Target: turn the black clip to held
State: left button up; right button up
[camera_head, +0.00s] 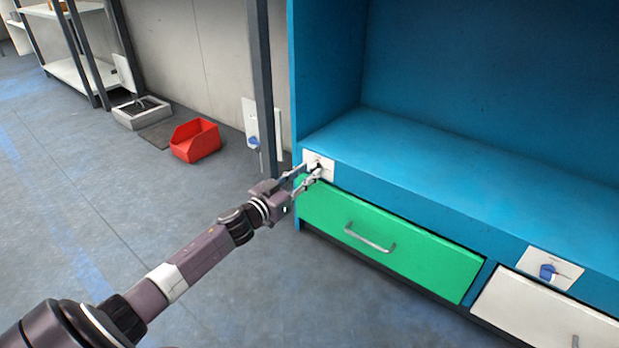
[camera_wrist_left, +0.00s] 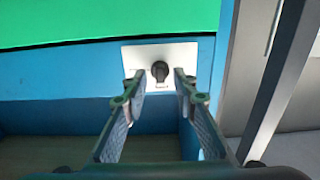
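The black clip (camera_wrist_left: 160,70) is a small dark knob on a white plate (camera_wrist_left: 172,54), which sits on the blue frame beside the green drawer. In the head view the plate (camera_head: 328,168) is at the cabinet's left corner, and the clip is largely hidden by my fingers. My left gripper (camera_head: 312,171) is at the plate. In the left wrist view my left gripper (camera_wrist_left: 160,82) is open, one finger on each side of the clip, with gaps showing. I cannot tell whether the tips reach past it. My right gripper is not in view.
The green drawer (camera_head: 375,246) with a metal handle is just below. Another plate with a blue clip (camera_head: 547,271) is at the right, above a white drawer (camera_head: 540,308). A dark post (camera_head: 262,90) stands left of the cabinet. A red bin (camera_head: 195,141) lies on the floor.

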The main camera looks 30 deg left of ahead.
pick_arm(q)
jog(key=shift+w, duration=0.65)
jog(key=shift+c, duration=0.3)
grip_shut()
